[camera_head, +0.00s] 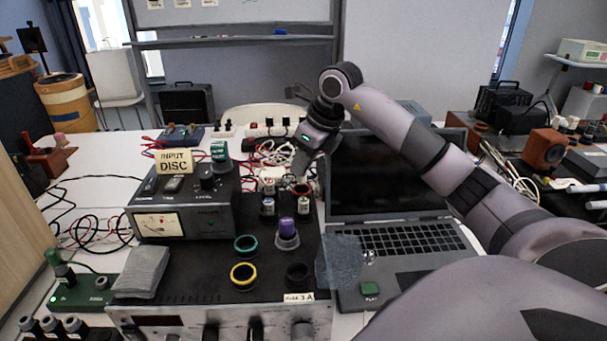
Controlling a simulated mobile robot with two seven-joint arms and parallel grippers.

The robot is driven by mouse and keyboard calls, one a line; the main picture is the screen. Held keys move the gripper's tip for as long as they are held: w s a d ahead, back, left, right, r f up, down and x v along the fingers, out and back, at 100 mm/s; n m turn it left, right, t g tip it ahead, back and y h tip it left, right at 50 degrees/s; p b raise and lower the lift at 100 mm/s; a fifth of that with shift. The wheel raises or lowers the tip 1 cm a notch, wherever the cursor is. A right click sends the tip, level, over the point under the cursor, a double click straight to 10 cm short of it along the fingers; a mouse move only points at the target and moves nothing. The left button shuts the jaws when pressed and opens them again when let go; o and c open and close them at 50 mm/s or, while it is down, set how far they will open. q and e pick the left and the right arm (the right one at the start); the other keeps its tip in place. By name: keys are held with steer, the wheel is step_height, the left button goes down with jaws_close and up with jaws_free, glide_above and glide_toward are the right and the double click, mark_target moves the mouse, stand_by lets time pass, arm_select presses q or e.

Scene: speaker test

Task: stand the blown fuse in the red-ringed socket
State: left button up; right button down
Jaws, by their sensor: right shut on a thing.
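My right gripper (302,184) reaches down over the back right of a black-topped unit (200,285). It is shut on a small cylinder with a pale label (302,204), which looks upright. I cannot tell whether this is the blown fuse or whether its foot touches the unit. A similar cylinder (268,206) stands just left of it. A reddish ring shows at the fingertips, but I cannot tell whether it is the red-ringed socket. Teal-ringed (246,245), yellow-ringed (244,274) and black-ringed (298,272) sockets lie nearer. My left gripper is out of view.
A purple-topped piece (287,230) stands nearer than the held cylinder. A metered box (184,208) with an INPUT DISC sign (174,161) is at left. An open laptop (400,237) stands right. A grey cloth (141,271) lies at the unit's left edge.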

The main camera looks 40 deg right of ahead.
mark_target(304, 181)
steer(key=shift+f, duration=1.5)
steer(key=shift+f, duration=0.15)
steer(key=shift+f+b, duration=0.3)
steer(key=c, duration=1)
jaws_free()
steer(key=shift+r, duration=0.1)
steer(key=shift+r, duration=0.1)
